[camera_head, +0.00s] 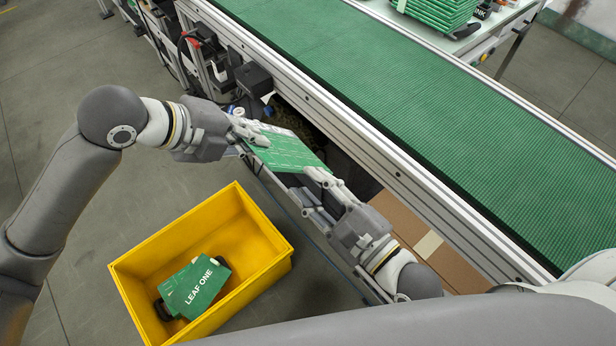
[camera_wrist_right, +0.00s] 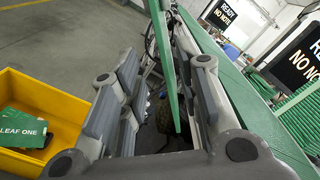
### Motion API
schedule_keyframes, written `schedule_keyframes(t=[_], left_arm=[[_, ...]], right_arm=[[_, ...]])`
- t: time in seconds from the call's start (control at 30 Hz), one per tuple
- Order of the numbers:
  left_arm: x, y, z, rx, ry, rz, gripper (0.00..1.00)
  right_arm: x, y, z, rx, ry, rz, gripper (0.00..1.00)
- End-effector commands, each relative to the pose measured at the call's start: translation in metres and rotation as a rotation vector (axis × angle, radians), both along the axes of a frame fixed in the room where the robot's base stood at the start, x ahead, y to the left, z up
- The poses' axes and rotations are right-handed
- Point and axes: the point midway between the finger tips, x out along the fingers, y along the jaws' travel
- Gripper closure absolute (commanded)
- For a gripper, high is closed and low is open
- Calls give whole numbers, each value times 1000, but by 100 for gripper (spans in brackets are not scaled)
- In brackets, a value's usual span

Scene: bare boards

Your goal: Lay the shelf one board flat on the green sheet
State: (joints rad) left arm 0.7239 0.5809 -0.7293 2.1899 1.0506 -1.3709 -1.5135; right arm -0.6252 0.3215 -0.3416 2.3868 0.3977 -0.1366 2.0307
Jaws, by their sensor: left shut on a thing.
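A green board (camera_head: 288,150) with pale markings, too small to read, is held tilted in the air beside the conveyor. My left gripper (camera_head: 250,138) is shut on its left end. My right gripper (camera_head: 322,192) is at its right end. In the right wrist view the board (camera_wrist_right: 171,75) is seen edge-on between the spread fingers of my right gripper (camera_wrist_right: 160,100), with a gap on the left side; the right finger is close to it. A long green surface (camera_head: 420,95) with a fine grid lies along the conveyor top, bare in its middle.
A yellow bin (camera_head: 140,262) on the floor holds a green piece marked LEAF ONE (camera_head: 196,287). The conveyor's metal side rail (camera_head: 400,172) runs between the board and the green surface. Stacked green trays (camera_head: 440,10) stand on a far table. Brown cardboard (camera_head: 415,235) lies below the rail.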

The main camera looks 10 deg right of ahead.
Motion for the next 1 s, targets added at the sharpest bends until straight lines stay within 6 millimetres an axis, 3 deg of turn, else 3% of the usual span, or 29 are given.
schedule_keyframes(t=[0.17, 0.7, 1.0], left_arm=[[0, 0, 0, -1, 0, 0, 100], [0, 0, 1, -1, 0, 0, 100], [0, 0, 1, -2, -1, -1, 100]], right_arm=[[12, 7, 4, 12, -4, -1, 69], [89, 51, 3, 9, -2, 1, 69], [103, 59, 2, 7, -1, 1, 69]])
